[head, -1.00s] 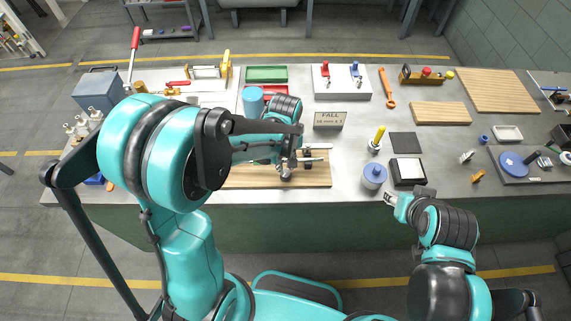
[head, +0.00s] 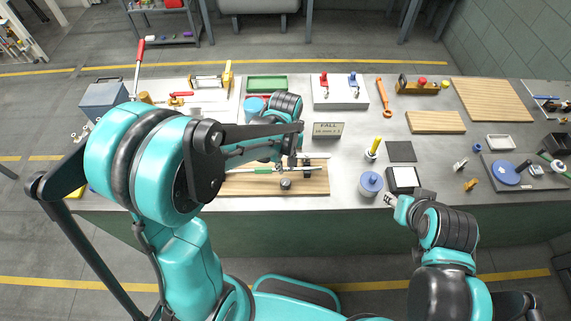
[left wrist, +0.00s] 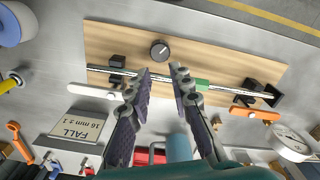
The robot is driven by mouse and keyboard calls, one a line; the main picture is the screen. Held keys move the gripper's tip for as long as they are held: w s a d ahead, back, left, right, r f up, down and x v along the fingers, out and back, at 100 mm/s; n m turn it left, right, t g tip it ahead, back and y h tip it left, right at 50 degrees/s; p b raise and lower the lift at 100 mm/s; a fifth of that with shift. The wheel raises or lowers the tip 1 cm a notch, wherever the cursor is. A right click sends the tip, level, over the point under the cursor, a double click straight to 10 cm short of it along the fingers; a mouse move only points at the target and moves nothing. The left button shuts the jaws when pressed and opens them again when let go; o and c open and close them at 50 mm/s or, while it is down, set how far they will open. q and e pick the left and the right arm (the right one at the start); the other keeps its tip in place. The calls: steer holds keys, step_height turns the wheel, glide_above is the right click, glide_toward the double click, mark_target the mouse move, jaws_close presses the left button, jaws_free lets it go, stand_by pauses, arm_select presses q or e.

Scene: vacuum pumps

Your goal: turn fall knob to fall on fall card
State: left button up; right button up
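The black round knob (left wrist: 160,50) with a pale pointer mark sits on a wooden board (left wrist: 215,52). In the head view the knob (head: 285,184) is near the board's front edge. A thin rod with a green sleeve (left wrist: 203,85) runs across black supports beside it. My left gripper (left wrist: 162,69) is open, its fingertips apart and empty, over the rod side of the knob. It also shows in the head view (head: 291,161). The fall card (head: 327,131) stands behind the board, reading "FALL 16 mm ± 1" in the left wrist view (left wrist: 80,130). My right gripper (head: 391,200) is at the table's front edge; its fingers are too small to judge.
A blue-lidded pot (head: 370,184), a white-topped black box (head: 404,178) and a yellow-handled tool (head: 373,150) stand right of the board. An orange wrench (head: 384,97) lies farther back. The tabletop between card and board is narrow.

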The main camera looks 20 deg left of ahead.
mark_target(286, 182)
arm_select(q)
steer(key=o, duration=0.4)
steer(key=shift+f, duration=0.15)
steer(key=o, duration=0.3)
step_height(286, 182, down, 2)
steer(key=m+b, duration=0.5)
steer(key=b, duration=0.1)
steer(key=shift+m, duration=0.9)
steer(key=shift+r, duration=0.25)
step_height(286, 182, down, 9)
steer(key=b, duration=0.7)
